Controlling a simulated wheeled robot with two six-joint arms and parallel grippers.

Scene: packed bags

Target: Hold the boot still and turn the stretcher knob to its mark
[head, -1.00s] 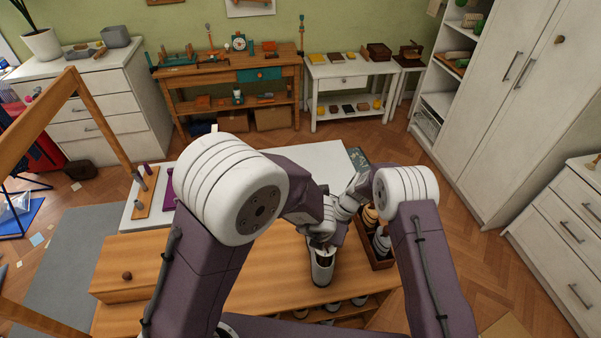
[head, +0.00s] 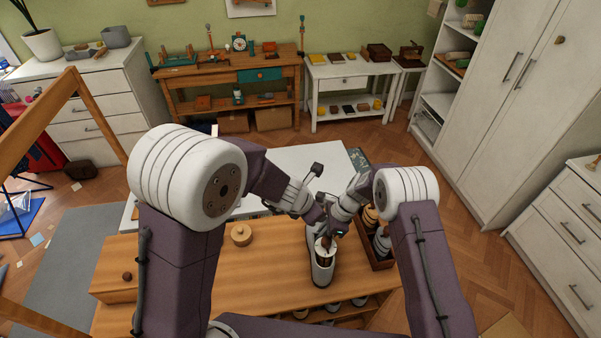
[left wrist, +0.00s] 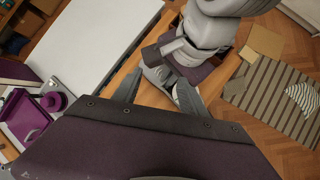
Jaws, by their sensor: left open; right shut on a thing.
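My left gripper (head: 326,211) is open, just above and behind the boot. In the left wrist view, the left gripper's fingers (left wrist: 159,86) are spread, with my other arm beyond them. The knob's mark cannot be made out.
A wooden tray (head: 377,260) with bottle-like items stands close right of the boot. A white table (head: 300,160) lies behind.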

